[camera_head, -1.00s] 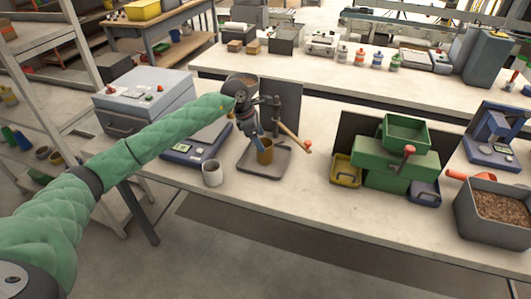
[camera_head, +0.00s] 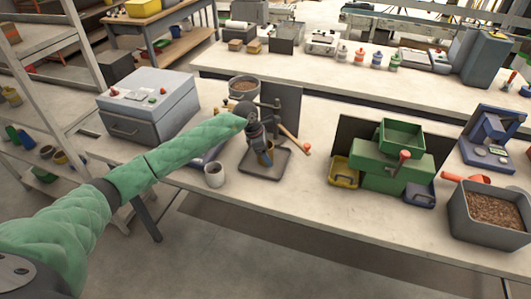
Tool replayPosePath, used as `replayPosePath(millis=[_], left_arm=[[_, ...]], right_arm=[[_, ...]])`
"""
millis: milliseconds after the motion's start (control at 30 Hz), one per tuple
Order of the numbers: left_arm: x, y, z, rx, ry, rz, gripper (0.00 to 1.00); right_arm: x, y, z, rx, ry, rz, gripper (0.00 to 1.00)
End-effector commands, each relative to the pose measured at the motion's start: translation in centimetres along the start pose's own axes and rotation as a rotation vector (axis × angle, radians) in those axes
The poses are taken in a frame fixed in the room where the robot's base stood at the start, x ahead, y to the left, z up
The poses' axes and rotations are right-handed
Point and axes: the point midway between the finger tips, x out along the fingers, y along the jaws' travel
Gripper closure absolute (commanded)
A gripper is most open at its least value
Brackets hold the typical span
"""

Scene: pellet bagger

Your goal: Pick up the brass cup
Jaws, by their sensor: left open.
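The brass cup (camera_head: 269,158) stands on a dark square tray (camera_head: 280,166) below the pellet hopper stand with the wooden lever, in the middle of the bench. My left gripper (camera_head: 263,154) is open, pointing down at the cup, and its fingers hide much of it. I cannot tell whether the fingers touch the cup or sit around it. My right gripper is not in view.
A pale cup (camera_head: 214,178) stands just left of the tray. The wooden lever (camera_head: 293,139) with a red knob juts out to the right. A blue scale lies partly hidden under my left arm. A green machine (camera_head: 390,172) and pellet bin (camera_head: 486,232) stand right.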

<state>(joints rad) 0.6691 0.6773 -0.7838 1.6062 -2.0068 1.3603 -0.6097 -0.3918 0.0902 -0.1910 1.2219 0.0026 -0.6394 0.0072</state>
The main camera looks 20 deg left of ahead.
Motion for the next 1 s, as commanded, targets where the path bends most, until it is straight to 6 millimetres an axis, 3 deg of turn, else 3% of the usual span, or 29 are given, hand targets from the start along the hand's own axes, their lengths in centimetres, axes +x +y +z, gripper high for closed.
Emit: replayPosePath(millis=[267,533,933,1000], left_arm=[[0.21,-0.01,-0.02,0.0,0.0,0.0,0.23],[0.18,-0.01,-0.03,0.0,0.0,0.0,0.72],[-0.16,0.03,0.11,0.001,0.0,0.001,0.72],[-0.52,0.03,0.25,0.001,-0.001,0.001,0.72]], right_arm=[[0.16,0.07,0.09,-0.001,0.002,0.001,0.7],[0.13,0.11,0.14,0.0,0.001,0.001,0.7],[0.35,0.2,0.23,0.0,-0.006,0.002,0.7],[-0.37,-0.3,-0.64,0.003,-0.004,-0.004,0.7]])
